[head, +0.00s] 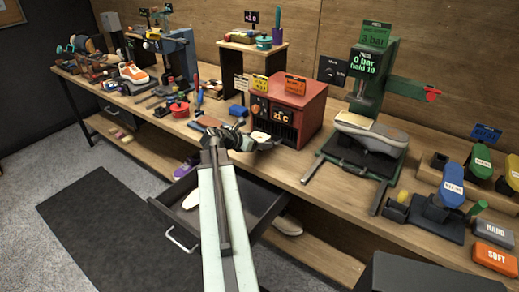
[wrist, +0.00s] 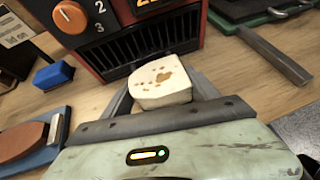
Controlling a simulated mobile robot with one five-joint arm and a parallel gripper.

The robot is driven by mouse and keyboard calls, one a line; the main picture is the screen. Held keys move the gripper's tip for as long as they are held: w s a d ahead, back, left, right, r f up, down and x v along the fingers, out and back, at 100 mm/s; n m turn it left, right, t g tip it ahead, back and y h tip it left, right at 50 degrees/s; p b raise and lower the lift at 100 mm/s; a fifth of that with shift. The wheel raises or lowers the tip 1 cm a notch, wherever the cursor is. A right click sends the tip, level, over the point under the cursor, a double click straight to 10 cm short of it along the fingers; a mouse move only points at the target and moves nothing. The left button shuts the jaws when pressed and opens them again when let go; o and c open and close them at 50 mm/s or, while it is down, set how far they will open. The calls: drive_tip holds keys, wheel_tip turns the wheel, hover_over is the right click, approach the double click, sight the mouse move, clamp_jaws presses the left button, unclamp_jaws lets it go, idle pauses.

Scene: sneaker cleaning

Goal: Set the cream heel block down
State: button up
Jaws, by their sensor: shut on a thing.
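The cream heel block (wrist: 160,90) is pale with brown specks and a larger brown patch on its upper face. It sits between the two fingers of my gripper (wrist: 163,84), which is shut on it. In the head view the block (head: 260,137) shows as a small pale shape at the end of my gripper (head: 254,140), near the bench's front edge. The block is just in front of the red heater box (head: 290,108). I cannot tell whether the block touches the bench top. The lower part of the block is hidden by my gripper.
The wooden bench (head: 225,93) has a little bare wood around the heater. A blue block (wrist: 54,74) and a blue tray with a brown piece (wrist: 24,141) lie to the left. A green press (head: 372,80) with a grey shoe stands right. An open drawer (head: 262,200) juts out below.

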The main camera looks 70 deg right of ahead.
sight(260, 153)
drive_tip(key=f+b, duration=0.4)
drive_tip(key=shift+s+d, duration=0.2)
drive_tip(key=shift+s, duration=0.05)
drive_tip(key=shift+r, duration=0.2)
drive_tip(key=shift+f, duration=0.2)
drive_tip(key=o, duration=1.4)
drive_tip(key=shift+r, duration=0.1)
